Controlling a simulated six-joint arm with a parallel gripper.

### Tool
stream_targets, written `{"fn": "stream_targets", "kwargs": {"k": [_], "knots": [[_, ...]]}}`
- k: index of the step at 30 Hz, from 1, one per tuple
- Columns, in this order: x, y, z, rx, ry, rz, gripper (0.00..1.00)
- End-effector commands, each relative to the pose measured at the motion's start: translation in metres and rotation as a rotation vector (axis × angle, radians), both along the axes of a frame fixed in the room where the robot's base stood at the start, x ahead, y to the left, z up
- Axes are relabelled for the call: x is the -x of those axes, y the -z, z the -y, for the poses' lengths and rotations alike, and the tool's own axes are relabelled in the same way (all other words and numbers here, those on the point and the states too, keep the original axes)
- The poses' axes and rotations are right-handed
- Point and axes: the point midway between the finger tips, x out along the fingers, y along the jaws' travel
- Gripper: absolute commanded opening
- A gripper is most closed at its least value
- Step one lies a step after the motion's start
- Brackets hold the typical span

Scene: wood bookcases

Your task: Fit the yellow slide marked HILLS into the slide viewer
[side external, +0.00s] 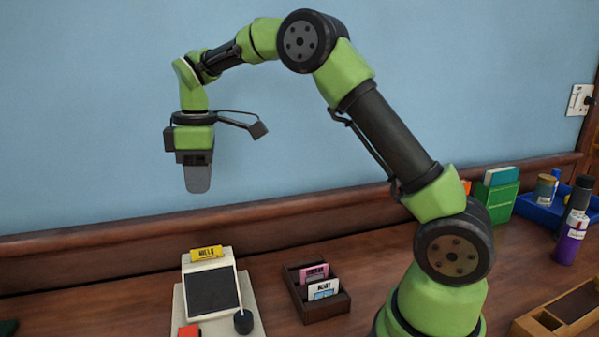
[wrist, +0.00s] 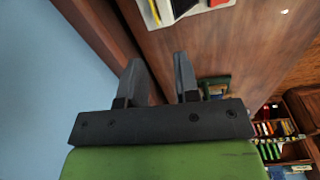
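The yellow slide (side external: 207,253) marked HILLS stands at the top back edge of the slide viewer (side external: 229,262), its lettering facing the camera. Its lower edge meets the viewer's top; how deep it sits I cannot tell. The viewer is cream with a dark screen, and part of it shows at the top of the wrist view (wrist: 202,6), with a bit of the yellow slide (wrist: 153,11). My gripper (side external: 197,185) is high above and behind the viewer, apart from the slide. In the wrist view its fingers (wrist: 160,75) are spread with nothing between them.
A dark wooden holder (side external: 318,309) right of the viewer holds a pink slide (side external: 314,272) and a white-and-blue slide (side external: 323,290). A green box (side external: 499,199) and blue tray (side external: 541,216) stand far right.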

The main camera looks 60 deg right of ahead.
Motion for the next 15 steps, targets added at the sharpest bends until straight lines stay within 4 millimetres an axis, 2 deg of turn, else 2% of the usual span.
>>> {"fn": "stream_targets", "kwargs": {"k": [1, 3, 7, 11, 15], "knots": [[0.013, -0.019, -0.005, -0.013, 0.052, 0.039, 0.3], [0.033, -0.041, -0.012, -0.038, 0.146, 0.09, 0.3], [0.078, -0.073, -0.024, -0.107, 0.329, 0.186, 0.3], [0.128, -0.089, -0.035, -0.197, 0.516, 0.272, 0.3], [0.18, -0.09, -0.044, -0.311, 0.708, 0.347, 0.3]]}}
